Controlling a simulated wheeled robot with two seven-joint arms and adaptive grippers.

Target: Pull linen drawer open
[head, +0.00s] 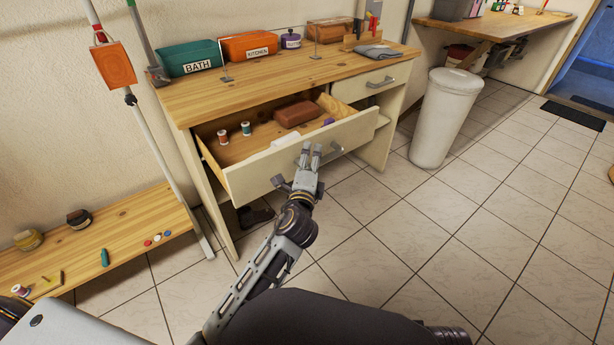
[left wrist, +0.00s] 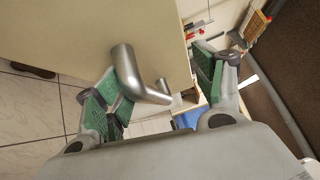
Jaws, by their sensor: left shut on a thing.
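The open drawer (head: 262,177) at the left of the wooden workbench (head: 290,68) is pulled well out, its cream front toward me. Its metal bar handle (head: 332,157) also shows large in the left wrist view (left wrist: 126,72). My left gripper (head: 311,150) is at the drawer front, shut on this handle. In the left wrist view, the handle lies against the green pad of the left-hand finger. Spools (head: 222,136), a reddish-brown block (head: 297,114) and a white item (head: 286,141) lie inside. No label shows on the drawer. My right gripper is out of view.
A second drawer (head: 356,86) at the right is shut. BATH (head: 190,57) and KITCHEN (head: 248,46) bins stand on the workbench. A white bin (head: 444,115) stands to the right, and a low wooden bench (head: 130,230) to the left. The tiled floor in front is clear.

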